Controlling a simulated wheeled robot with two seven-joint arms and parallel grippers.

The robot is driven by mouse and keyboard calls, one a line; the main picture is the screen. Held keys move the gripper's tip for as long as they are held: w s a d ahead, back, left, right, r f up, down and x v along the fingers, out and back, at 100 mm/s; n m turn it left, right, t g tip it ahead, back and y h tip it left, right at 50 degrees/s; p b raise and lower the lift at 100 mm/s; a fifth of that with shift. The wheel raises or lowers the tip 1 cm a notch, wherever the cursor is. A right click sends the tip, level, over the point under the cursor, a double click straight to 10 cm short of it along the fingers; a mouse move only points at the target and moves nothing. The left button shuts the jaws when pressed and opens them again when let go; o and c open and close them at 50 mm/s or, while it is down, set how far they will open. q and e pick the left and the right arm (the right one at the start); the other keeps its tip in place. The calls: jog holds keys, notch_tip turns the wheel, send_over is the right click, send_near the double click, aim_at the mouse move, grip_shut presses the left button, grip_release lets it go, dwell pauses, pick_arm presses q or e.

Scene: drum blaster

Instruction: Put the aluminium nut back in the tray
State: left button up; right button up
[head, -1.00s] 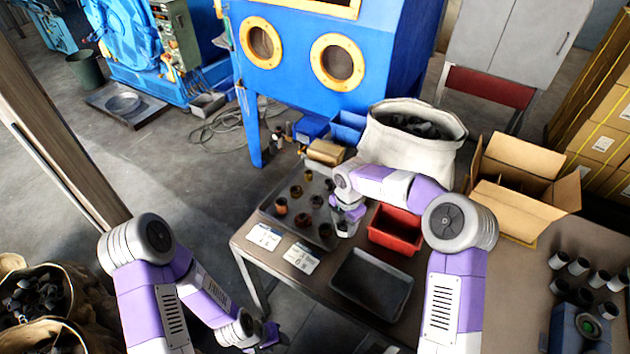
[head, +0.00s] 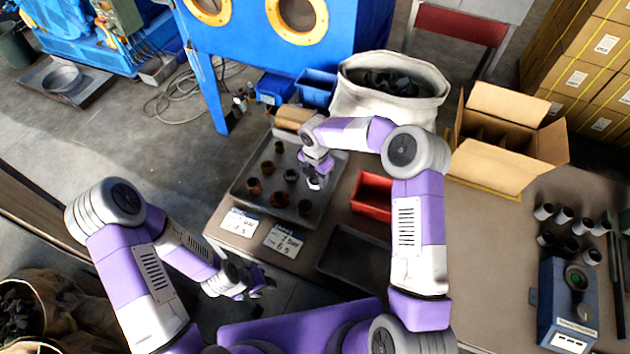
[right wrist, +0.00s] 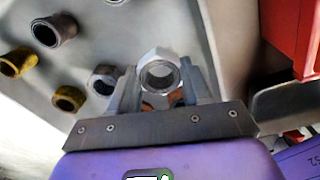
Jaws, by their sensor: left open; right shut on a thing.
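My right gripper (head: 316,182) is shut on the aluminium nut (right wrist: 158,72), a silvery hexagonal ring held between the fingertips in the right wrist view. In the head view the nut is too small to make out clearly. The gripper is over the right part of the grey tray (head: 268,184), whose surface also shows in the right wrist view (right wrist: 100,28). Several brown, dark and yellowish fittings stand in the tray. I cannot tell whether the nut touches the tray. My left gripper (head: 254,284) is open and empty, low beside the table's front edge.
A red bin (head: 372,194) stands right of the tray, with a dark empty tray (head: 352,258) in front of it. Two label cards (head: 284,239) lie before the grey tray. A white sack (head: 390,105) and an open carton (head: 497,168) stand behind.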

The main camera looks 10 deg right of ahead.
jog(key=shift+f, duration=1.3)
jog(key=shift+f, duration=0.15)
jog(key=o, duration=1.2)
jog(key=shift+r, duration=0.25)
notch_tip(320, 180, up, 12)
jog(key=shift+f+p, duration=0.1)
jog(key=shift+p, duration=0.7)
